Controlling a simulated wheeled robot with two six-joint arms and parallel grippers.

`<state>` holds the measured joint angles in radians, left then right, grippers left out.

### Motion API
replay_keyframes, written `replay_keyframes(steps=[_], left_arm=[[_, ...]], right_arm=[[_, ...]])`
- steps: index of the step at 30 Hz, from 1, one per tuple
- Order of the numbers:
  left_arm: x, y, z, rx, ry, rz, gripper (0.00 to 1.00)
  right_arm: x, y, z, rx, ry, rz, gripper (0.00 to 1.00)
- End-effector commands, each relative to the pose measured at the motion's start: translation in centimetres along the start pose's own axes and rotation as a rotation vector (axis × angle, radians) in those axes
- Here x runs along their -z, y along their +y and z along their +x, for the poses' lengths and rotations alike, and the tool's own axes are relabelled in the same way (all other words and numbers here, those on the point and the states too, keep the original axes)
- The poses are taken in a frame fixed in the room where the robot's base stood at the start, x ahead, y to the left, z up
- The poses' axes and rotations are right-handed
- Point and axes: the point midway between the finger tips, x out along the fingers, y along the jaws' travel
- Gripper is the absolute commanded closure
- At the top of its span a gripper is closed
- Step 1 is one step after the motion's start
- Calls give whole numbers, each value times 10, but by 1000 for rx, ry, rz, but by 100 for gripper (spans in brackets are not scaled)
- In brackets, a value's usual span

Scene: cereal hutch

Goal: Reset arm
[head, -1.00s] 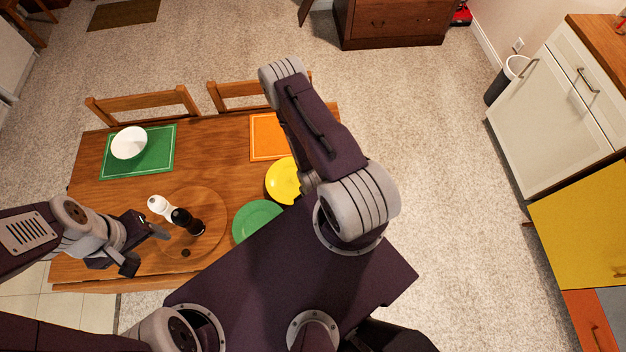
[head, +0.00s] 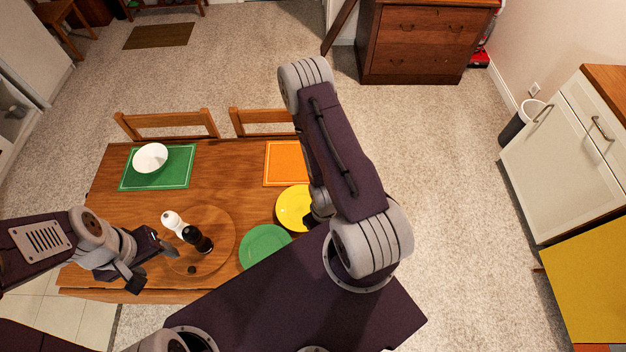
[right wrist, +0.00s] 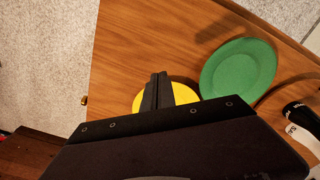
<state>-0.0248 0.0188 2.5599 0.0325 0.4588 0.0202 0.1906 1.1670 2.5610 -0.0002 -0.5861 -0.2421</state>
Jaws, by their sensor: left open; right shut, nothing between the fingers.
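My left gripper (head: 153,262) is open and empty above the left front part of the wooden table (head: 228,180), beside the round wooden board. My right arm (head: 340,150) is folded in the middle of the head view, and its gripper is mostly hidden behind it there. In the right wrist view my right gripper (right wrist: 158,90) is shut with nothing in it. Its fingertips show in front of a yellow plate (right wrist: 182,94), which also shows in the head view (head: 290,208). I cannot tell its height above the plate.
A green plate (head: 264,246) lies beside the yellow one. A white shaker (head: 171,219) and a black shaker (head: 204,244) are on the round board (head: 222,222). A white bowl (head: 150,157) sits on a green mat (head: 181,168). An orange mat (head: 280,163) lies at the back. Carpet right of the table is clear.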

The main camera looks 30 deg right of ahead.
Motion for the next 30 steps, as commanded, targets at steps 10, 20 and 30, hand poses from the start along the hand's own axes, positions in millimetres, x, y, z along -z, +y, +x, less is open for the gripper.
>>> replay_keyframes(steps=[10, 20, 30], left_arm=[[-2, 0, 16, 0, 0, 0, 38], [-7, -1, 65, 0, -1, 0, 38], [-8, -1, 73, 0, 0, 0, 38]], right_arm=[[36, 2, 0, -21, 90, -32, 100], [175, -15, -128, -65, 495, -103, 100], [91, -36, -170, 9, 209, 31, 100]])
